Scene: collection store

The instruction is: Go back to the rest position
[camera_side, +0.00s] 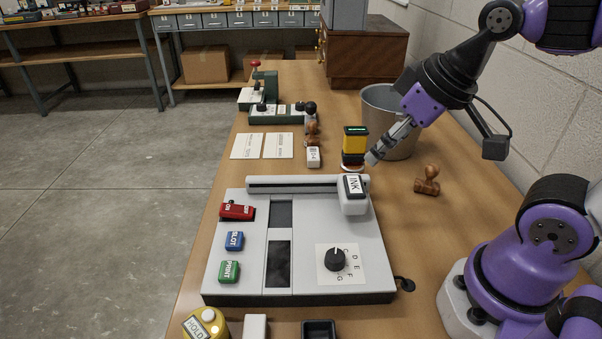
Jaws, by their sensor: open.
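My gripper (374,157) points down and to the left above the table, close to the right side of a yellow and black stamp-like device (354,146) with a green lit top. From this angle I cannot tell whether they touch. The gripper is open, and I see nothing held in it. It is in front of a grey bin (383,100) and behind the white INK block (354,193) of the grey machine. The wrist and upper arm reach in from the upper right.
A grey machine (225,278) with a dial and coloured buttons fills the table's front. A wooden stamp (427,181) lies right of it. Cards (246,146), a green device (276,114) and a wooden cabinet (364,57) stand farther back. A wall is at right.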

